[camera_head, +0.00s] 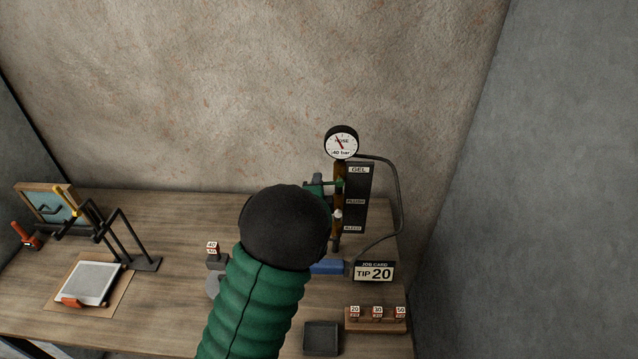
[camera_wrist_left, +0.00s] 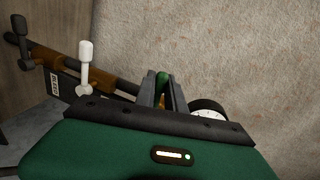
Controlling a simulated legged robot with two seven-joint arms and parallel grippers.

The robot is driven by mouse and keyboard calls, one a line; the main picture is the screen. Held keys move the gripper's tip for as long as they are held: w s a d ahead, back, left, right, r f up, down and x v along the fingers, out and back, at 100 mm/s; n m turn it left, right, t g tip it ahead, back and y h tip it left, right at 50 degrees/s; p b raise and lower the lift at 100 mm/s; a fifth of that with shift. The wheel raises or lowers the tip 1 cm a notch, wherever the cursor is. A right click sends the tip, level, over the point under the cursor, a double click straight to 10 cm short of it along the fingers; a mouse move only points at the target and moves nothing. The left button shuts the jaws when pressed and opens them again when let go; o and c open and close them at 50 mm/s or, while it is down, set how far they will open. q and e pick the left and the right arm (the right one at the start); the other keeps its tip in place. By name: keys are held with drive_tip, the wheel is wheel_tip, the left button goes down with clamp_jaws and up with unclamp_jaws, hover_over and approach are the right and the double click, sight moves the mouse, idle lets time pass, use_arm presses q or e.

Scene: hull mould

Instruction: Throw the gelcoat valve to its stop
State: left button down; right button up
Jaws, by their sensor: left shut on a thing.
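The brown valve pipe (camera_head: 339,174) stands upright at the back of the bench, beside a dark label board (camera_head: 357,200) whose top label reads GEL. The gelcoat valve's green lever (camera_wrist_left: 162,84) shows between my finger plates in the left wrist view. My left gripper (camera_head: 329,186) reaches the pipe at the GEL level and is shut on that lever; my dark wrist hides much of it in the head view. Below it on the pipe, a white-handled lever (camera_wrist_left: 87,66) and a grey-handled lever (camera_wrist_left: 19,32) stand free of my fingers. My right gripper is not in view.
A round hose gauge (camera_head: 341,142) tops the pipe, with a black hose (camera_head: 399,200) curving right. A TIP 20 job card (camera_head: 374,272), a tip rack (camera_head: 376,320) and a dark tray (camera_head: 321,338) lie right. A black stand (camera_head: 120,240) and a white panel (camera_head: 90,283) are left.

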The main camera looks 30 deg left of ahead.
use_arm(q)
drive_tip(key=shift+r+m+p, duration=0.3)
drive_tip(key=shift+m+p, duration=0.05)
drive_tip(key=shift+m, duration=0.15)
drive_tip(key=shift+y, duration=0.3)
drive_tip(key=c, duration=1.6)
unclamp_jaws()
drive_tip(key=shift+o, duration=1)
drive_tip(key=shift+w, duration=0.2)
drive_tip(key=b+v, duration=1.1)
drive_tip(key=v, duration=0.5)
drive_tip(key=shift+s+d+r+b, duration=0.15)
drive_tip(key=shift+s+b, duration=0.15)
drive_tip(key=shift+s, duration=0.05)
